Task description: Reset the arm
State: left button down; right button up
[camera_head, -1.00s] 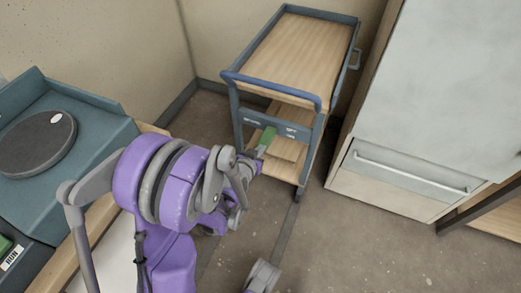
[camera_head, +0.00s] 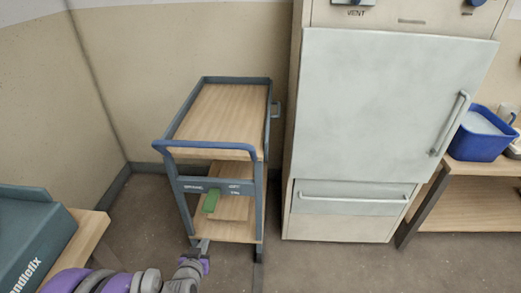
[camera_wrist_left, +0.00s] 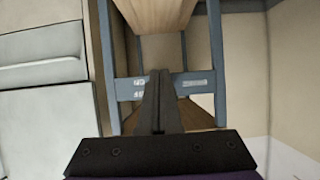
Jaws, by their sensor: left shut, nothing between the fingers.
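My left arm comes in at the bottom left of the head view, and my left gripper (camera_head: 203,246) is low in front of the cart. In the left wrist view the two dark fingers of this gripper (camera_wrist_left: 156,92) are together, with nothing between them. They point toward the cart (camera_head: 214,151), a blue-grey frame with wooden shelves that also shows in the wrist view (camera_wrist_left: 125,88). A green piece (camera_head: 211,200) is at the cart's labelled front bar, above and apart from the gripper. My right gripper is out of view.
A tall pale cabinet (camera_head: 390,110) with a lower drawer stands right of the cart. A blue bucket (camera_head: 478,143) sits on a wooden bench at the far right. A teal machine (camera_head: 32,235) is at the lower left. Open floor lies in front of the cabinet.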

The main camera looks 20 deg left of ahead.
pick_arm(q)
jog(key=shift+d, duration=0.1)
jog(key=s+d+r+m+g+h, duration=0.1)
jog(key=s+d+r+g+h, duration=0.2)
jog(key=s+d, duration=0.55)
jog(key=s+d+r+m+g, duration=0.25)
jog(key=s+d+g, duration=0.25)
jog(key=s, duration=0.7)
notch_tip(320, 180, up, 29)
jog(key=w+t+p, duration=0.1)
jog(key=p, duration=2.5)
jog(key=shift+w+n+p, duration=0.15)
jog(key=shift+n+p, duration=0.15)
jog(key=shift+n, duration=0.15)
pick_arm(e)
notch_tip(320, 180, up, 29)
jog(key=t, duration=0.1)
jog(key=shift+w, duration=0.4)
pick_arm(q)
jog(key=shift+d+r, duration=0.1)
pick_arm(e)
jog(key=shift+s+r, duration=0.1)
